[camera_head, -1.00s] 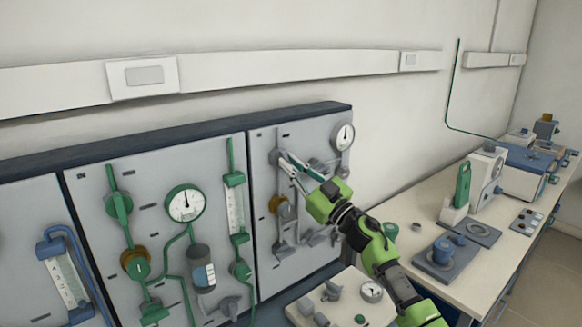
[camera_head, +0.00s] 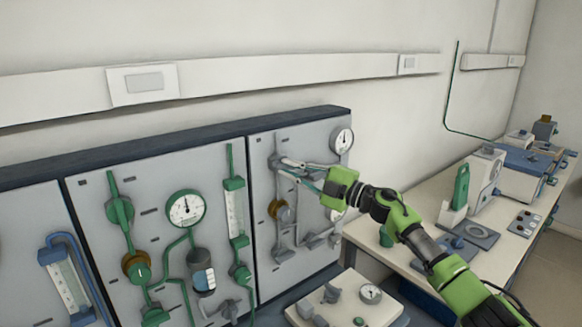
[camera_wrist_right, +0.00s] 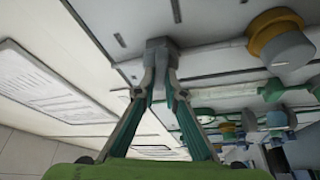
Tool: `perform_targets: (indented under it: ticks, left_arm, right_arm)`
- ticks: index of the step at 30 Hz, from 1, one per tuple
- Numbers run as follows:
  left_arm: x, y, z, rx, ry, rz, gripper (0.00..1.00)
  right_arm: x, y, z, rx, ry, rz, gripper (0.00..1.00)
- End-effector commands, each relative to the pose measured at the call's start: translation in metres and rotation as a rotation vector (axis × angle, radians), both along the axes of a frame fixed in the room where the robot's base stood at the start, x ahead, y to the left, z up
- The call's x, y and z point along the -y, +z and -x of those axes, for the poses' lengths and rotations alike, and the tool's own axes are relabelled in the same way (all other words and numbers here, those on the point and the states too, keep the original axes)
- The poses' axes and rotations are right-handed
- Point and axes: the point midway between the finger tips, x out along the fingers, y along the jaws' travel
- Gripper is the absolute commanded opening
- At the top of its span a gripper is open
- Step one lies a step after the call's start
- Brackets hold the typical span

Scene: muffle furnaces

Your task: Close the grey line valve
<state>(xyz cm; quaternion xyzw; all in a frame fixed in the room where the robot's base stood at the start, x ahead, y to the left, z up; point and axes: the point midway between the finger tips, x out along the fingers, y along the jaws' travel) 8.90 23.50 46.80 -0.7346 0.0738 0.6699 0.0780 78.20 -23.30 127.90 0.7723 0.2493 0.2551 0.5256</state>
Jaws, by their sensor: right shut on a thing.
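The grey line's panel (camera_head: 262,245) is the rightmost of the wall panels, with grey pipes, a gauge and a brass-coloured part. My right gripper (camera_head: 279,166) reaches in from the right, its fingers nearly level at the panel's upper left. In the right wrist view my right gripper's (camera_wrist_right: 160,80) fingertips are closed on a small grey block, which looks like the grey line valve's handle (camera_wrist_right: 158,45). The fingers hide much of the valve in the head view, so I cannot tell its angle there. My left gripper is not in view.
The green line panel (camera_head: 100,200) stands left of the grey one. A gauge (camera_head: 341,139) sits at the grey panel's upper right. Below is a pale box with a gauge (camera_head: 350,305). A bench (camera_head: 490,262) with instruments runs along the right.

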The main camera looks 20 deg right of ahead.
Motion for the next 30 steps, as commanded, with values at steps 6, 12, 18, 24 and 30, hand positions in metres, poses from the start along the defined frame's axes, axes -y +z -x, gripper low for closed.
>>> perform_targets:
  ticks: [6,12,18,24,30]
  left_arm:
    - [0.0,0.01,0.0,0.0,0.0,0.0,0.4]
    - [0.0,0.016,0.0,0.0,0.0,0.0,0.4]
    - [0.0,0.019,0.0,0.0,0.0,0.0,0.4]
    - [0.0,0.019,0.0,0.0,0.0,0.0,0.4]
    - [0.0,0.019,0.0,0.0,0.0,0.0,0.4]
  right_arm:
    - [0.001,0.003,0.0,0.057,-0.002,0.161,0.0]
    - [0.001,0.002,0.0,0.095,-0.002,0.266,0.0]
    - [0.0,0.001,0.0,0.116,-0.001,0.322,0.0]
    - [0.0,0.0,0.0,0.125,-0.001,0.345,0.0]
    - [0.0,0.0,0.0,0.126,-0.001,0.348,0.0]
